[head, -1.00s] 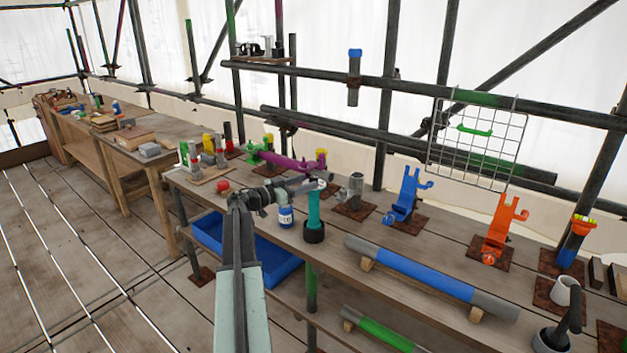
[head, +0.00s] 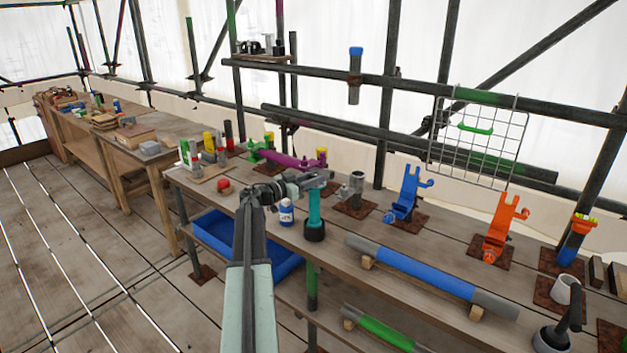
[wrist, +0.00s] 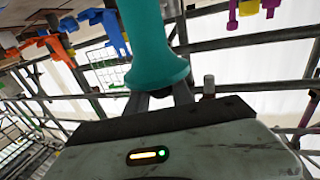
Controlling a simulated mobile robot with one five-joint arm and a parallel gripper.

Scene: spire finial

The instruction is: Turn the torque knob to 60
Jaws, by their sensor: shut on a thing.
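A teal upright tool (head: 314,207) stands in a round black base (head: 314,232) on the workbench. My gripper (head: 318,179) is at its top end and is shut on it. In the wrist view the teal tool (wrist: 157,45) fills the top middle, its flared end meeting the jaws (wrist: 160,98). The jaws hide part of this end. No dial marks or number can be read on the tool, and I cannot tell which part is the torque knob.
A small white and blue bottle (head: 286,212) stands just left of the tool. A grey pipe fitting (head: 355,188) is to its right, and a blue bracket (head: 407,195) beyond. A long blue-sleeved pipe (head: 425,273) lies along the front. A red ball (head: 224,186) lies left.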

